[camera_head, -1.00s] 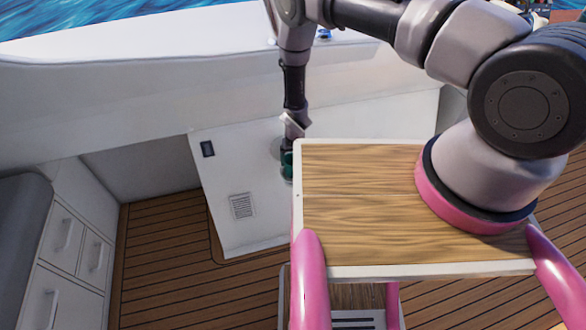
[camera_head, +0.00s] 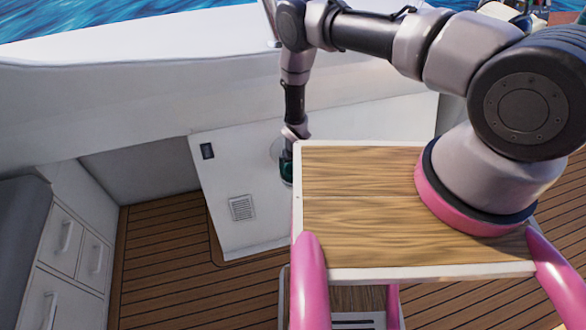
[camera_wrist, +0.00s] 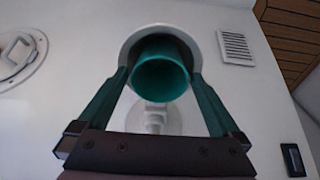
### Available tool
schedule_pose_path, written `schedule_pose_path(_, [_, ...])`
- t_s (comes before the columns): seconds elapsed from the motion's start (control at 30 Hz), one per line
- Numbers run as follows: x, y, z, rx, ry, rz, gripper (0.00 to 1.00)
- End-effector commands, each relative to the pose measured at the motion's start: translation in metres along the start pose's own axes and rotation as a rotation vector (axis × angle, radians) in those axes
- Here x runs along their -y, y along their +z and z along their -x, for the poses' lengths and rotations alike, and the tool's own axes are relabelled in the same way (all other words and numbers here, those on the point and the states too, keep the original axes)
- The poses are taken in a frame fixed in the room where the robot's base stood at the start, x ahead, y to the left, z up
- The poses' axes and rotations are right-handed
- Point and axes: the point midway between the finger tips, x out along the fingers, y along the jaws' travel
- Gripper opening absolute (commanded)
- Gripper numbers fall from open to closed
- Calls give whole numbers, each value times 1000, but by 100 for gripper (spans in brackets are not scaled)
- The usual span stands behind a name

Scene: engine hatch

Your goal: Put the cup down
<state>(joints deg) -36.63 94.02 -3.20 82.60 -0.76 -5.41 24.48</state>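The cup (camera_wrist: 161,80) is teal green, and I look into its open mouth in the wrist view. My gripper (camera_wrist: 161,74) has one green finger on each side of the cup and is shut on it. Behind the cup, a round white fitting (camera_wrist: 156,121) is set in the white hatch panel (camera_head: 235,180). I cannot tell whether the cup touches the panel. In the head view, my gripper (camera_head: 287,167) hangs in front of the panel, just past the left edge of my own wooden top, which partly hides it.
The panel carries a vent grille (camera_head: 241,208) and a dark switch plate (camera_head: 207,151). A second round fitting (camera_wrist: 20,58) shows at the wrist view's left. White drawers (camera_head: 65,255) stand at the left. The wooden floor (camera_head: 170,250) between is clear.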

Motion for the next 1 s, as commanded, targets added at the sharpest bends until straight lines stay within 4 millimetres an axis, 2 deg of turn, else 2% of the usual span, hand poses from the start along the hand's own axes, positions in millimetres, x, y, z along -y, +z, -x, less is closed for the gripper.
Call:
schedule_pose_path(0.13, [0,-1,6,-1,0,0,100])
schedule_pose_path(0.23, [0,-2,20,-1,0,0,100])
schedule_pose_path(0.5, [0,-2,78,-1,0,-1,100])
schedule_pose_path(0.7, [0,-1,111,-1,0,0,100])
schedule_pose_path(0.83, [0,-1,121,-1,0,0,100])
schedule_pose_path(1.0, [0,0,123,1,0,0,100])
